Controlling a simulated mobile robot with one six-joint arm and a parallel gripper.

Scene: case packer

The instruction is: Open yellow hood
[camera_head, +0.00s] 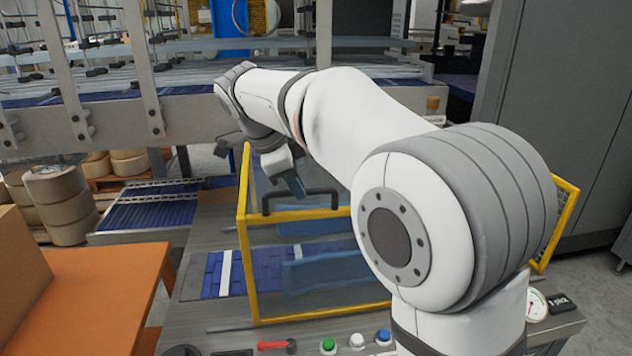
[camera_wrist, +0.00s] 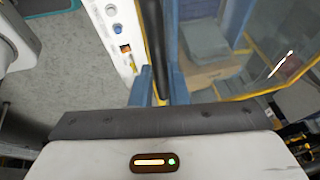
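The yellow hood (camera_head: 247,262) is a yellow frame with clear panels over the machine bed in the head view; it looks lowered. Its yellow edge and clear panel also show in the wrist view (camera_wrist: 252,96). A black handle (camera_head: 325,191) stands on its front top edge. My gripper (camera_head: 297,186) is at this handle, reaching down from above. In the wrist view, the blue fingers of my gripper (camera_wrist: 159,88) sit close together on both sides of the black handle bar (camera_wrist: 154,45), with little gap. My arm hides the hood's right part.
A control panel with a green button (camera_head: 328,345), a blue button (camera_head: 383,336) and a red lever (camera_head: 273,345) lies in front of the hood. An orange table (camera_head: 105,290) with a cardboard box (camera_head: 18,265) stands left. A grey cabinet (camera_head: 570,110) stands right.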

